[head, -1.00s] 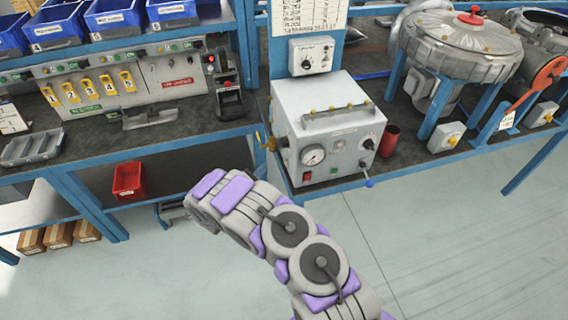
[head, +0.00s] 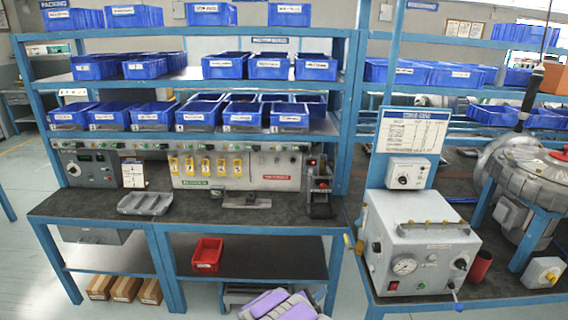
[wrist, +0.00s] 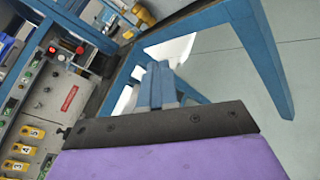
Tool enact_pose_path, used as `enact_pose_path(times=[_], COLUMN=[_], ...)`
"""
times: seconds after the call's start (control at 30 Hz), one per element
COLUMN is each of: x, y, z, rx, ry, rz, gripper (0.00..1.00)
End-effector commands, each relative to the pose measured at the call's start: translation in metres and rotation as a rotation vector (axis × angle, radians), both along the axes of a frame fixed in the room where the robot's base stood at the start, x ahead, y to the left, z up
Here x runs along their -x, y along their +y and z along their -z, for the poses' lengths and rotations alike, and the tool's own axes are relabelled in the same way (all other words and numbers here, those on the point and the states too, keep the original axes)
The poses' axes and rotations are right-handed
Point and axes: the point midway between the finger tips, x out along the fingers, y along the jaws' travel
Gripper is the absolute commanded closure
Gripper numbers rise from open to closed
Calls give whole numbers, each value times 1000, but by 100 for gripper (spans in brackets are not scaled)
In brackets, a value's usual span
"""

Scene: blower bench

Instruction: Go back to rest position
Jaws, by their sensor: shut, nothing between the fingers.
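My gripper (wrist: 158,86) shows in the wrist view, beyond its dark mounting plate and purple housing. Its fingers are together with nothing between them. They point towards blue bench legs and the pale floor, and the labelled control panel (wrist: 62,95) is at the left. In the head view only a purple and grey part of my arm (head: 285,305) shows at the bottom edge. The gripper itself is out of sight there.
A workbench (head: 95,207) carries a grey tray (head: 145,204); a red bin (head: 207,254) sits on its lower shelf. A grey gauge box (head: 420,242) and a blower (head: 535,185) stand at right. Blue bins fill shelves above. Clear floor (head: 25,270) shows at left.

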Motion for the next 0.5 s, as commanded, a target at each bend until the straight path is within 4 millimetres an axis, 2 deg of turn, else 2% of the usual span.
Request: enact_pose_path(times=[0.07, 0.27, 0.5], x=[0, 2, 12], y=[-6, -24, -42], z=[-2, -26, -63], rx=[-3, -1, 5], ry=[-1, -19, -49], rz=[6, 68, 164], gripper=[100, 100, 100])
